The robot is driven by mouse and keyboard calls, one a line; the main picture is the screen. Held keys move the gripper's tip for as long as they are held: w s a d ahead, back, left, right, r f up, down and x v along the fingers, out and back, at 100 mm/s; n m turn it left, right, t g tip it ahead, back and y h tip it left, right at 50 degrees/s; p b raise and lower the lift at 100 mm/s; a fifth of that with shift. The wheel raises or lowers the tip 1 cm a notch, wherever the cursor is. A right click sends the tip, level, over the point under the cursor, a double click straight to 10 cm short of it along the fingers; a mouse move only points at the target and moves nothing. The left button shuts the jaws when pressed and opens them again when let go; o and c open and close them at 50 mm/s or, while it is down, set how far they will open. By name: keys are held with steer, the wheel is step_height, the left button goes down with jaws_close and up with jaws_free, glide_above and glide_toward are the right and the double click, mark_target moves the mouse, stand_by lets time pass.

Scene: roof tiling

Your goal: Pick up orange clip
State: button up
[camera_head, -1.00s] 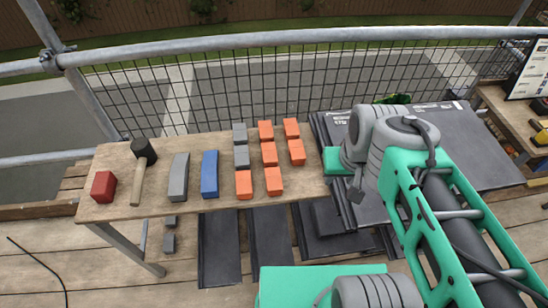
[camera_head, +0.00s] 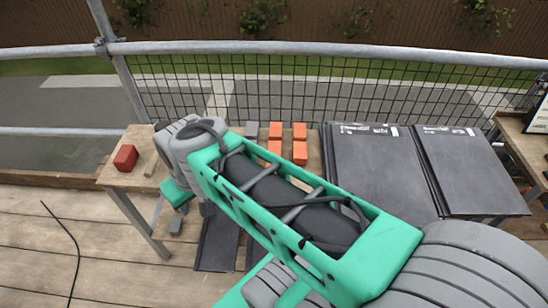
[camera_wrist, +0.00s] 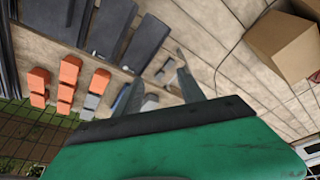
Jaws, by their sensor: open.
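Several orange clips stand in rows on the wooden table. In the head view some show beyond my arm, such as an orange clip (camera_head: 300,131) at the back right. Nearer clips are partly or fully hidden by the arm. In the wrist view the orange clips (camera_wrist: 70,70) lie to the left, with grey clips (camera_wrist: 91,101) beside them. My gripper (camera_wrist: 157,72) is open and empty, its two grey fingers apart, to the right of the clips and not touching them. The fingers are not clearly visible in the head view.
A red block (camera_head: 125,157) and a mallet handle (camera_head: 151,165) lie at the table's left end. Dark roof tiles (camera_head: 375,165) lie to the right. A mesh guardrail (camera_head: 330,47) runs behind. A cardboard box (camera_wrist: 283,45) stands on the planks in the wrist view.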

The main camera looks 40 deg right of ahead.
steer(key=o, duration=0.3)
steer(key=w+d+f+m+h, duration=0.1)
steer(key=w+d+f+m, duration=0.1)
steer(key=d, duration=0.8)
steer(key=shift+w+d+m+b, duration=0.3)
steer(key=shift+w+m, duration=0.3)
steer(key=shift+w, duration=0.6)
steer(key=shift+o, duration=0.7)
steer(key=d+f+m, duration=0.2)
steer(key=d, duration=0.6)
steer(key=shift+w+d+f+h, duration=0.15)
steer(key=shift+w+d+h, duration=0.15)
steer(key=shift+w, duration=0.1)
steer(key=m+h, duration=0.1)
steer(key=m, duration=0.3)
glide_toward(300, 157)
steer(key=f, duration=0.2)
steer(key=shift+h, duration=0.3)
steer(key=x, duration=0.7)
steer(key=shift+w+d+f, duration=0.1)
steer(key=shift+w+d, duration=0.05)
steer(key=shift+w, duration=0.1)
